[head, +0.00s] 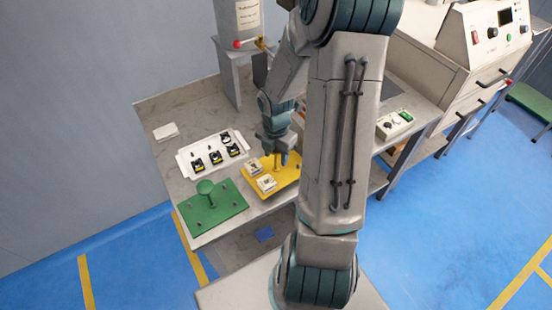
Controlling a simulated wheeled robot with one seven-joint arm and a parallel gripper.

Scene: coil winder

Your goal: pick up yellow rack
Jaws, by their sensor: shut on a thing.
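The yellow rack (290,182) is a flat yellow plate near the front of the grey bench. Small whitish blocks (266,182) sit on it, and a short post (277,161) stands up near its middle. My gripper (277,153) points down over the rack and is shut on its post. My arm hides the rack's right end. I cannot tell whether the rack is touching the bench or slightly above it.
A green plate with a round-topped post (229,208) lies left of the rack. A white tray with black-and-yellow parts (184,164) is behind. A white block (166,131) lies back left. A control box (395,124) is at right.

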